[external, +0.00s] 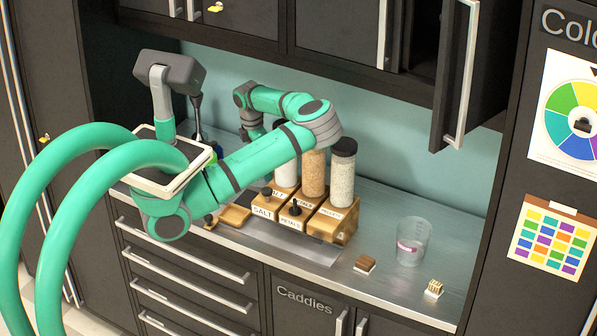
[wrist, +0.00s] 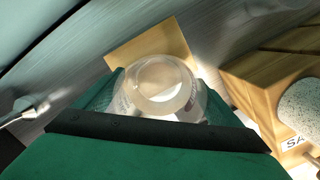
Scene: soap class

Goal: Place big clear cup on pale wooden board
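A clear cup (wrist: 160,85) sits between the two fingers of my gripper (wrist: 162,100) in the wrist view, with the fingers against its sides. I look down into its round rim. The pale wooden board (wrist: 165,42) shows just beyond and beneath the cup in the wrist view; whether the cup touches it I cannot tell. In the external view a part of the board (external: 236,216) shows on the counter beside my arm, which hides my gripper and the held cup.
A wooden dispenser stand (external: 330,220) with tall filled jars is right of the board; it also shows at the wrist view's right (wrist: 265,80). Another clear cup (external: 412,243) with a pink label stands farther right, near a brown block (external: 365,263) and a small striped block (external: 434,289).

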